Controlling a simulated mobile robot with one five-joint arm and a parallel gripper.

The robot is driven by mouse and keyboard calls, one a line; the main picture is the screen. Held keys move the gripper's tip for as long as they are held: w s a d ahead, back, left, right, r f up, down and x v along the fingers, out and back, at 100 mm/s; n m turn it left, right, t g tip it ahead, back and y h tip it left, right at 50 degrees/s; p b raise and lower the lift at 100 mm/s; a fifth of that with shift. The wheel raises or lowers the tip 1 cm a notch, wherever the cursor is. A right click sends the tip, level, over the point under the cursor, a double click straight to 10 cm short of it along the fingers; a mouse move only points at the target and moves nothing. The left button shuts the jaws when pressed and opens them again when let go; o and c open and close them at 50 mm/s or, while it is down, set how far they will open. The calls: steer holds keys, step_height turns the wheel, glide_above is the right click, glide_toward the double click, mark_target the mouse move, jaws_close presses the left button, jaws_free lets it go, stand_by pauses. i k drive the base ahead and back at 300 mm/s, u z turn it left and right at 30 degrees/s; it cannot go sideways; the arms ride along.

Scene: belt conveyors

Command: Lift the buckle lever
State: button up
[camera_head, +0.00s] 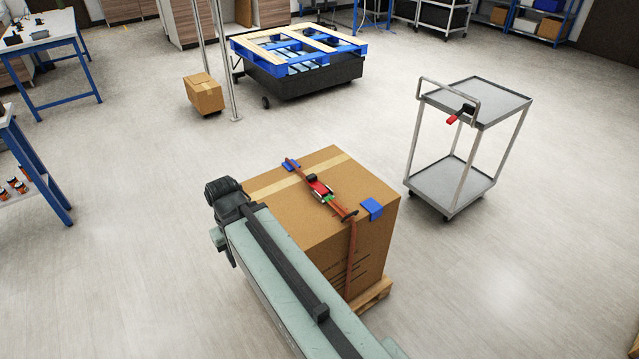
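A red ratchet buckle (319,187) with dark parts and a small green spot sits on top of a large cardboard box (280,215). An orange-brown strap (352,255) runs from the buckle across the top and down the box's front side. The buckle's lever is too small to make out its exact angle. Blue corner protectors lie at the box edges, one near the front right (372,208) and one at the back (291,165). My arm reaches up from the bottom, left of the buckle and apart from it. My gripper's fingers do not show.
The box stands on a wooden pallet (372,296). A grey cart (450,186) with a red-and-black item (459,114) at its handle stands at the right. A blue pallet on a dark base (300,78) and a small box (205,94) are behind.

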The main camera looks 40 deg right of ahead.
mark_target(310, 178)
steer(key=u, duration=1.05)
steer(key=i, duration=0.55)
steer(key=u, duration=0.05)
